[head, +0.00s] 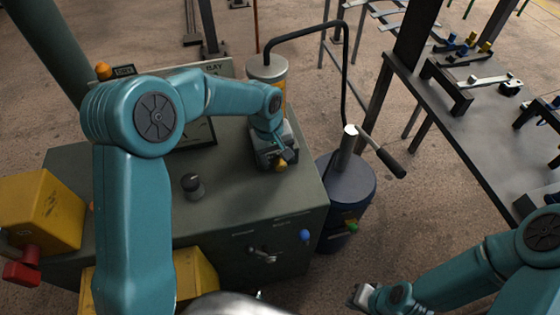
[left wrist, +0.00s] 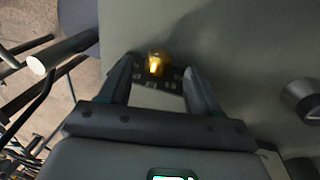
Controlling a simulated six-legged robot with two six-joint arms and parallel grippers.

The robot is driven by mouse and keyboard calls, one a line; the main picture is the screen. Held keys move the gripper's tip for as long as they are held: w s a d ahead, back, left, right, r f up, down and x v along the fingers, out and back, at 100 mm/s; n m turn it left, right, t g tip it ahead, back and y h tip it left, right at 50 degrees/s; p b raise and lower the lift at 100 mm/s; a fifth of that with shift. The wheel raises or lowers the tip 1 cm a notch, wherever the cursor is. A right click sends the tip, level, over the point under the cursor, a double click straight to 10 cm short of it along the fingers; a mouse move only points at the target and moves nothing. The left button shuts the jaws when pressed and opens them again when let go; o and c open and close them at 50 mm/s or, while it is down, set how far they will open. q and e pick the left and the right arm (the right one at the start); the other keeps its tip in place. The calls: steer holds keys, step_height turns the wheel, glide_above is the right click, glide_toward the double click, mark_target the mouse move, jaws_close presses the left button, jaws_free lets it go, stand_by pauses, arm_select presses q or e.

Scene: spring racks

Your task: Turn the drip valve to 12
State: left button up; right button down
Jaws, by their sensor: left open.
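The drip valve appears to be a small brass knob (head: 282,163) on the dark green cabinet top. In the left wrist view the brass knob (left wrist: 155,63) sits on a dark scale plate (left wrist: 172,82) with pale marks too small to read. My left gripper (head: 277,153) points down over it, open. In the left wrist view the fingers of my left gripper (left wrist: 160,78) stand one on each side of the knob with gaps. Its pointer direction is unclear. My right gripper (head: 364,295) is low at the bottom right, away from the cabinet; its jaws are unclear.
A blue drum (head: 345,195) with a lever stands right of the cabinet. A rack table (head: 450,115) is further right.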

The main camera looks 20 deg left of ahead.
mark_target(284, 163)
arm_select(q)
steer(key=f, duration=0.4)
steer(key=shift+w+d+f, duration=0.1)
steer(key=shift+w+d, duration=0.15)
steer(key=shift+s, duration=0.1)
steer(key=c, duration=1)
steer(key=shift+c, duration=0.2)
steer(key=shift+w+d+g+y, duration=0.15)
steer(key=shift+g+y, duration=0.2)
steer(key=shift+y, duration=0.2)
steer(key=shift+w+d+g+y, duration=0.15)
steer(key=shift+g+y, duration=0.2)
steer(key=shift+y, duration=0.2)
steer(key=shift+w+d+g+y, duration=0.15)
steer(key=shift+g+y, duration=1.05)
steer(key=shift+y, duration=0.5)
